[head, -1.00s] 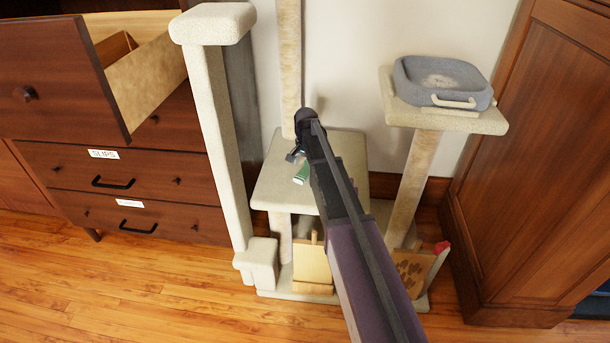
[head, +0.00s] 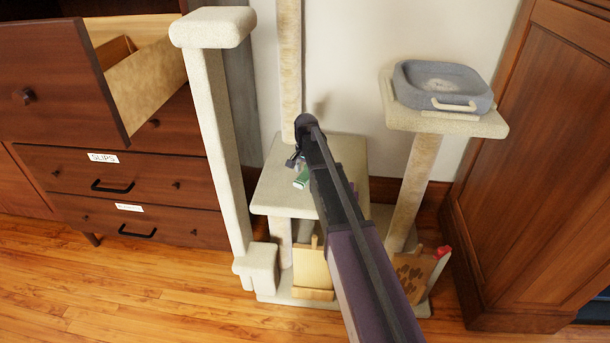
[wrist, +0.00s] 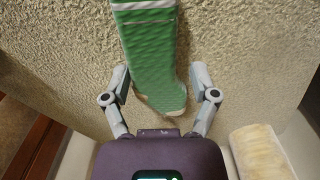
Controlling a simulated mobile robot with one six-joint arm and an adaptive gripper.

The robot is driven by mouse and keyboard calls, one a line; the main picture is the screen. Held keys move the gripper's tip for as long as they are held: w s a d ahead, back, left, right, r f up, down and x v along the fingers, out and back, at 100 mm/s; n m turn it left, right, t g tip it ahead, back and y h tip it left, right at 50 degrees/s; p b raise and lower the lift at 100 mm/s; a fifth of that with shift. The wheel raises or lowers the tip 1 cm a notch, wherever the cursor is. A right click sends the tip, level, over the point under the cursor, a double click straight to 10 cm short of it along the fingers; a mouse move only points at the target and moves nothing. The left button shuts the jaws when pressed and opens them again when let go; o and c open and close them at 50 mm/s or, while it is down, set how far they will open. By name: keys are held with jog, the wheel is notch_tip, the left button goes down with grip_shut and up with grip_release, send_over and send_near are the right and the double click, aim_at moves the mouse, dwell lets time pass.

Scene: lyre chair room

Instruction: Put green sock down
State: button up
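The green sock (head: 301,177) lies on the carpeted middle platform (head: 283,202) of the cat tree, partly hidden by my arm in the head view. The left finger is at or very near the sock's edge; a gap shows at the right finger. In the head view, my gripper (head: 294,160) is low over the platform and mostly hidden by my arm.
A carpeted post (head: 218,140) rises left of the platform. A grey cat bed (head: 440,85) sits on a higher perch at right. An open drawer (head: 60,80) juts out at left. A wooden cabinet (head: 540,170) stands at right. Wooden boards lean at the cat tree's base.

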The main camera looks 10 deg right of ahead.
aim_at(306, 172)
jog(key=shift+c, duration=0.5)
jog(key=shift+r, duration=0.2)
notch_tip(306, 172, up, 3)
jog(key=p, duration=0.3)
jog(key=s, duration=0.5)
jog(key=s+r+p, duration=0.1)
jog(key=s, duration=0.4)
jog(key=s+p, duration=0.1)
jog(key=s, duration=0.5)
jog(key=shift+r, duration=0.3)
jog(key=shift+r, duration=0.15)
jog(key=shift+r+p, duration=0.3)
jog(key=shift+p, duration=0.15)
